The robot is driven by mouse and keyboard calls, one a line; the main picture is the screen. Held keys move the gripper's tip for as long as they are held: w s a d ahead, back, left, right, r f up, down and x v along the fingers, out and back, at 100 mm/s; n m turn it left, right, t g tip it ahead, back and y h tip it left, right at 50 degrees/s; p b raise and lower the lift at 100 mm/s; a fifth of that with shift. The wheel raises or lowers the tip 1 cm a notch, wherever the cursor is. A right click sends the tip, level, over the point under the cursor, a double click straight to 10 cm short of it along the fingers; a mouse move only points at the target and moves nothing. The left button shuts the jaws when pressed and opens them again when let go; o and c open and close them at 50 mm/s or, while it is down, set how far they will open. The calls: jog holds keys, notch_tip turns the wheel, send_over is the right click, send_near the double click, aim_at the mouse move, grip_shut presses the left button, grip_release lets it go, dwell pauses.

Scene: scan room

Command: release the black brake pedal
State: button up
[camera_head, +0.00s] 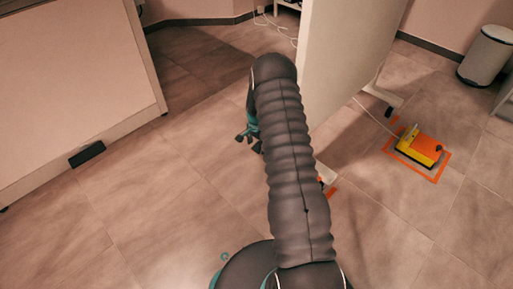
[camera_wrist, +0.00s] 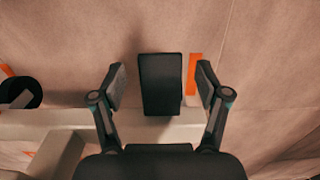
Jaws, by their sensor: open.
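A black, flat, block-shaped pedal (camera_wrist: 160,80) shows in the wrist view, beside a white bar (camera_wrist: 60,120) low over the floor. My gripper (camera_wrist: 160,82) is open, with one finger on each side of the pedal and a visible gap to each. I cannot tell how far the pedal is in depth, or whether it is pressed down. In the head view my gripper (camera_head: 246,135) shows only partly behind my arm, and this pedal seems hidden there. Another black pedal-like block (camera_head: 87,154) sits at the base of the white unit on the left.
A white upright panel (camera_head: 342,50) stands close to my arm's right. A yellow and orange foot switch (camera_head: 420,147) lies inside an orange floor outline, with a cable. A bin (camera_head: 487,55) stands at the back right. A black wheel (camera_wrist: 22,92) is left in the wrist view.

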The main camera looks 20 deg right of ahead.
jog(key=shift+f, duration=0.45)
